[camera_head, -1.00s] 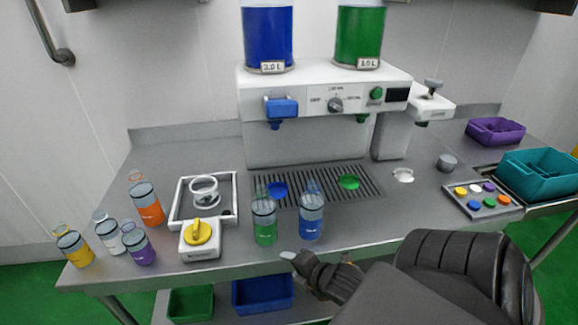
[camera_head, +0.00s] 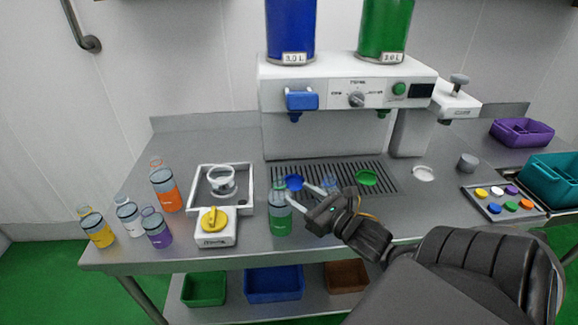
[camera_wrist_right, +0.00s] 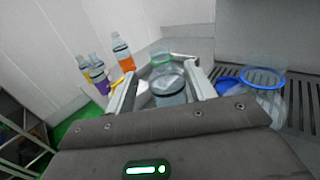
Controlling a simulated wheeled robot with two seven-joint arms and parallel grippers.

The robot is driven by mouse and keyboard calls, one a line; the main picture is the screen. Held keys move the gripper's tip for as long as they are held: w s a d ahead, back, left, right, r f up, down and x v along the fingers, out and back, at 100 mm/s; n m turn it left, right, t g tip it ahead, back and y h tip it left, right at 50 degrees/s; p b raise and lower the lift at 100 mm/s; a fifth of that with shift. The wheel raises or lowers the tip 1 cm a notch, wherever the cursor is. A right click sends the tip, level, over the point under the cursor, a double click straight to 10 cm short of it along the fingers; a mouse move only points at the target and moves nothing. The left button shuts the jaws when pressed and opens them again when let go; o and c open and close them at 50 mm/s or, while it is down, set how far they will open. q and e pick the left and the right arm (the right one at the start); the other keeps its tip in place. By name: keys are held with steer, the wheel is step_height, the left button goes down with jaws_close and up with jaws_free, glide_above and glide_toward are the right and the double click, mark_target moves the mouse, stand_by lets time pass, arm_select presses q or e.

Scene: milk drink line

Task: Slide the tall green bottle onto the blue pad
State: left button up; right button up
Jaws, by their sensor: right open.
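The green bottle (camera_head: 280,217) stands upright near the front of the steel table, left of my right gripper. The blue pad (camera_head: 294,183) lies on the dark grate just behind it. My right gripper (camera_head: 299,194) is open, with its fingers pointing left at the green bottle. In the right wrist view the green-ringed bottle (camera_wrist_right: 171,85) shows between the open fingers (camera_wrist_right: 163,68); I cannot tell whether they touch it. My left gripper is not in view.
A green pad (camera_head: 366,178) lies farther right on the grate (camera_head: 340,188), below the dispenser (camera_head: 350,75). A white device with a yellow knob (camera_head: 214,225) and a framed tray (camera_head: 250,190) stand left of the green bottle. Several other bottles stand farther left, including an orange one (camera_head: 167,192).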

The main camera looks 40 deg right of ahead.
mark_target(275, 179)
steer(key=w+p, duration=0.1)
steer(key=w, duration=0.3)
steer(key=w+p, duration=0.1)
steer(key=w, duration=0.3)
steer(key=shift+w+a+r+p, duration=0.1)
steer(key=shift+w+a+p, duration=0.1)
steer(key=shift+w+p, duration=0.15)
steer(key=shift+w, duration=0.65)
steer(key=c, duration=1)
steer(key=shift+w+d+b, duration=0.1)
steer(key=shift+w+d, duration=0.45)
steer(key=shift+d, duration=0.25)
steer(key=shift+w+d+b, duration=0.1)
steer(key=shift+w+d, duration=0.5)
steer(key=shift+d, duration=0.2)
steer(key=shift+w+d+b, duration=0.1)
steer(key=shift+w+d, duration=0.45)
steer(key=shift+d, duration=0.25)
steer(key=shift+c, duration=0.2)
steer(key=shift+s+a, duration=0.45)
steer(key=shift+a, duration=0.15)
steer(key=shift+s+a, duration=0.4)
steer(key=shift+a, duration=0.2)
steer(key=shift+p, duration=0.3)
